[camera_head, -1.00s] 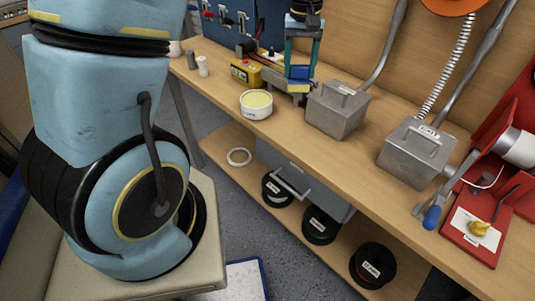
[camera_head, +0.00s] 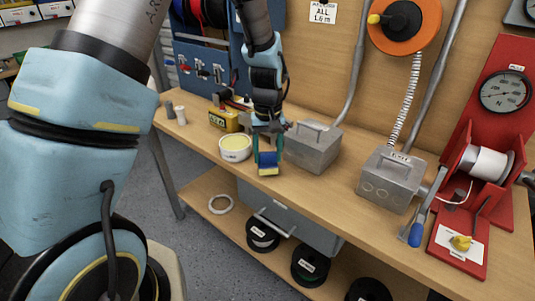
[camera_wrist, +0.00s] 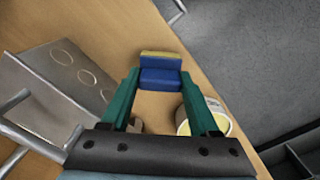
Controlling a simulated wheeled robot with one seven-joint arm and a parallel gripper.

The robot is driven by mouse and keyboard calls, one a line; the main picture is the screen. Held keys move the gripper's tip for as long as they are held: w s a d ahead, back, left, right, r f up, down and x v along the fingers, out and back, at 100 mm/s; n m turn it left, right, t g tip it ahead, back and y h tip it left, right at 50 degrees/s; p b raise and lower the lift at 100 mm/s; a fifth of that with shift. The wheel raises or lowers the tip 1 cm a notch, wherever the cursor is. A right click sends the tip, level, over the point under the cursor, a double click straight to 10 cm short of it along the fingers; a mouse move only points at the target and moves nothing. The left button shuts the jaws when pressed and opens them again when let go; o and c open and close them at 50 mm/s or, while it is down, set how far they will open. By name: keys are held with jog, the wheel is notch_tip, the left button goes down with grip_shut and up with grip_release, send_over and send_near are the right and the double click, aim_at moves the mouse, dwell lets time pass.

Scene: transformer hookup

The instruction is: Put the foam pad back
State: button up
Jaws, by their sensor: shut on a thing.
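The foam pad (camera_head: 268,163) is a small block, blue with a yellow side. My gripper (camera_head: 268,153), with green fingers, is shut on it just right of the round white tub. In the wrist view, the foam pad (camera_wrist: 161,72) sits between the tips of my gripper (camera_wrist: 160,80), blue side nearer, yellow edge farther. Whether the pad touches the bench top is hard to tell. The white tub (camera_head: 235,154) has a pale yellow inside and also shows beside the right finger in the wrist view (camera_wrist: 212,107).
Right of my gripper stands a grey metal box (camera_head: 315,152) with a handle and conduit; a second box (camera_head: 388,185) is farther right. A yellow device (camera_head: 223,120) stands behind the tub. A red gauge stand (camera_head: 497,115) is at right.

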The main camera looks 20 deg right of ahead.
aim_at(268, 152)
jog(key=shift+f, duration=0.4)
jog(key=shift+f, duration=0.15)
jog(key=o, duration=1.3)
notch_tip(268, 152, up, 12)
jog(key=b, duration=0.2)
jog(key=s+a, duration=0.1)
jog(key=a, duration=0.9)
jog(key=s+a+f+n+t, duration=0.1)
jog(key=a, duration=0.9)
jog(key=s+a+f+n, duration=0.1)
jog(key=a, duration=0.9)
jog(key=shift+s+t, duration=0.3)
jog(key=shift+s, duration=0.1)
